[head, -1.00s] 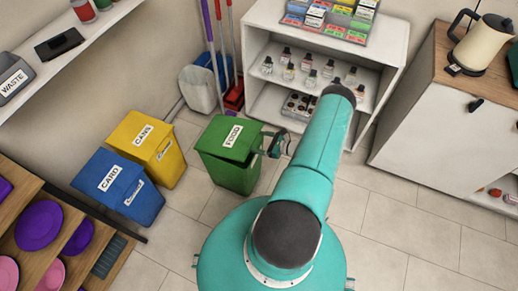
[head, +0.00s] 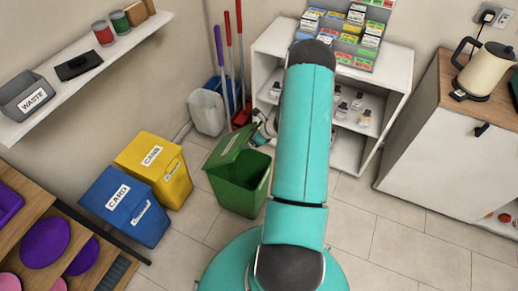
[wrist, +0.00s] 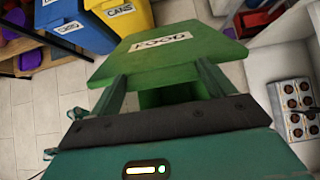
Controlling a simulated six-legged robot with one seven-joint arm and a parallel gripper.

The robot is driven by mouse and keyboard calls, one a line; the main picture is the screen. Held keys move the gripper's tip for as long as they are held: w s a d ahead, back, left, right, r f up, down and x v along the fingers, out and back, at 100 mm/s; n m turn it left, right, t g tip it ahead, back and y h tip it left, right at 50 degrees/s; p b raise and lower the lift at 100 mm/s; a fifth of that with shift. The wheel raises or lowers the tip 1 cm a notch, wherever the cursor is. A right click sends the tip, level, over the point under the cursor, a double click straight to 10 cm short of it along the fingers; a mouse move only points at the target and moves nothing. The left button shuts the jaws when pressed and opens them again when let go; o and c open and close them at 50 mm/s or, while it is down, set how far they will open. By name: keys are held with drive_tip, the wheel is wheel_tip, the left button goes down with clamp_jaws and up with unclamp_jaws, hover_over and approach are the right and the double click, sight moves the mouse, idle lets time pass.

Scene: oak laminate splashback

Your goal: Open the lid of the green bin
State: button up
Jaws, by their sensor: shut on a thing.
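The green bin (head: 240,192) stands on the tiled floor left of my arm in the head view. Its lid (head: 228,145) is raised and tilted up, and the dark inside of the bin shows. In the wrist view the lid (wrist: 135,65) with its FOOD label fills the upper middle. My gripper (head: 262,130) is at the lid's raised edge, partly hidden by my arm in the head view. In the wrist view my gripper (wrist: 163,80) has its two fingers at the near edge of the lid, shut on it.
A yellow CANS bin (head: 155,172) and a blue CARD bin (head: 125,210) stand to the left. White shelves (head: 383,130) with small bottles stand behind, with brooms and a white container (head: 208,112) beside them. Floor to the right is clear.

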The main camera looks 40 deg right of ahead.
drive_tip(key=w+r, duration=0.1)
drive_tip(key=w, duration=0.1)
drive_tip(key=w+a+r, duration=0.1)
drive_tip(key=w+r, duration=0.1)
drive_tip(key=w+a+r, duration=0.1)
drive_tip(key=w, duration=0.1)
drive_tip(key=shift+w+a+r, duration=0.15)
drive_tip(key=shift+r, duration=0.1)
drive_tip(key=shift+w+a+r, duration=0.5)
drive_tip(key=shift+w+a, duration=0.05)
drive_tip(key=shift+w, duration=0.95)
drive_tip(key=shift+w+a+r, duration=0.5)
drive_tip(key=shift+w+r, duration=0.05)
drive_tip(key=shift+w, duration=1)
drive_tip(key=shift+w+a+r, duration=0.5)
drive_tip(key=shift+w+a, duration=0.05)
drive_tip(key=shift+w, duration=0.95)
drive_tip(key=o, duration=1.3)
drive_tip(key=shift+s, duration=0.1)
drive_tip(key=v, duration=1.3)
drive_tip(key=shift+s+r, duration=0.2)
